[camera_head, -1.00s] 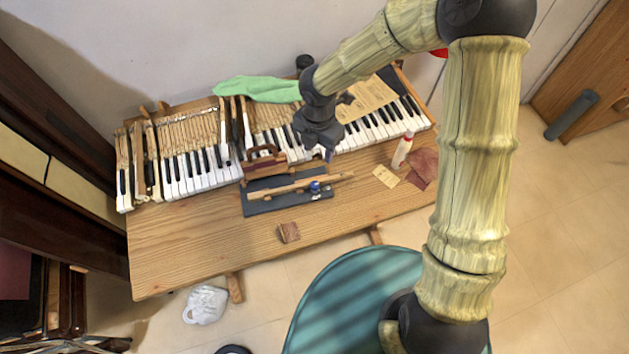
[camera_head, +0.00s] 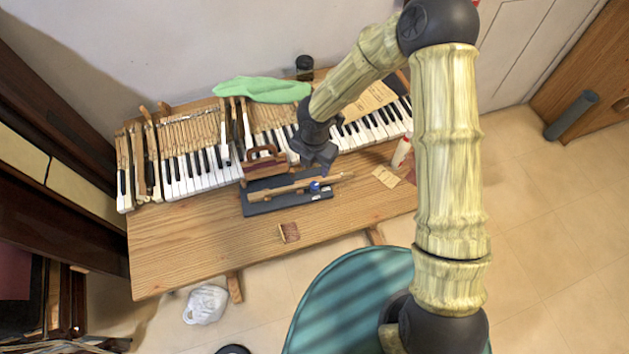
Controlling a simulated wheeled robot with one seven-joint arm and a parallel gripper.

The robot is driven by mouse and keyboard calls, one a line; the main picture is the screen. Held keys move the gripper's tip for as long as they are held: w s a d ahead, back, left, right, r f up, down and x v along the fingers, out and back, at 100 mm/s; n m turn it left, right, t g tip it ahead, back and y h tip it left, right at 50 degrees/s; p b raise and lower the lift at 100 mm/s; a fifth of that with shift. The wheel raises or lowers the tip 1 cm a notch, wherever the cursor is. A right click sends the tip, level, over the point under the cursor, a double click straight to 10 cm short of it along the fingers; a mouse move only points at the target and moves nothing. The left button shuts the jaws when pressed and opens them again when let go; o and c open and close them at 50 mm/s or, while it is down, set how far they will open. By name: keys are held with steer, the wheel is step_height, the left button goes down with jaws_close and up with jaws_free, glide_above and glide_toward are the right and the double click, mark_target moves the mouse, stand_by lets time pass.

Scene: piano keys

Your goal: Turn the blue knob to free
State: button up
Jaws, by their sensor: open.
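The small blue knob (camera_head: 315,187) sits near the right end of a dark grey board (camera_head: 262,207) on the wooden table, beside a long wooden bar (camera_head: 290,189). My gripper (camera_head: 316,168) is open and empty, pointing down just above and behind the knob. I see a gap between the gripper and the knob, but I cannot tell the height exactly. The knob's marking or setting is too small to read.
Piano keys (camera_head: 200,172) run along the table's back, with a green cloth (camera_head: 262,90) on them. A brown wooden-handled block (camera_head: 264,163) stands left of my gripper. A white bottle (camera_head: 401,152) stands right. The table's front (camera_head: 190,250) is mostly clear.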

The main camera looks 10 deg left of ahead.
mark_target(314, 184)
step_height(314, 184, down, 10)
steer(key=shift+r, duration=0.1)
stand_by(0.4)
steer(key=c, duration=1)
